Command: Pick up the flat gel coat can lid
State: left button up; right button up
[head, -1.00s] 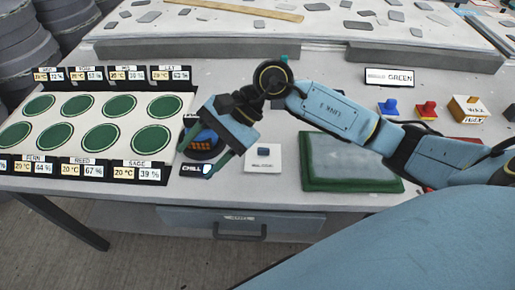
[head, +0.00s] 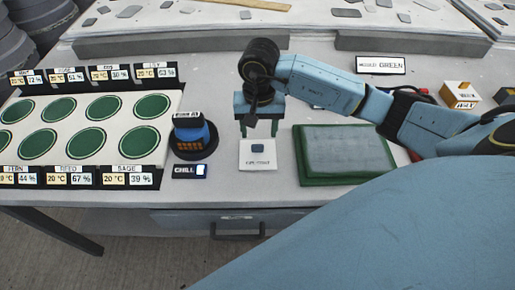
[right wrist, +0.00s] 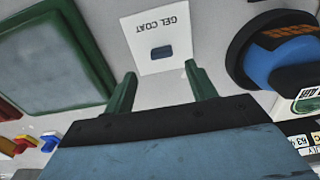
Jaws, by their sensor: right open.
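A small flat blue-grey piece (head: 257,147), which looks like the lid, lies on a white square card (head: 246,162) printed with GEL COAT. In the right wrist view the piece (right wrist: 162,52) lies near the bottom of the card (right wrist: 150,30), just beyond and between the fingertips. My right gripper (head: 259,133) points down at the card, with its two green fingers apart and nothing between them. In the right wrist view the open gripper (right wrist: 160,74) is close to the card's near edge; I cannot tell its exact height. My left gripper is not in view.
A round dark device with a blue body (head: 191,138) stands close left of the card. A green-framed mould (head: 345,152) lies close right. A board with green discs (head: 57,140) and small displays fills the left. A yellow-and-white box (head: 459,95) stands far right.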

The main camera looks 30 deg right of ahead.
aim_at(258, 152)
jog(key=shift+a+f, duration=0.2)
jog(key=shift+f, duration=2.55)
jog(key=shift+c, duration=0.5)
jog(key=c, duration=1)
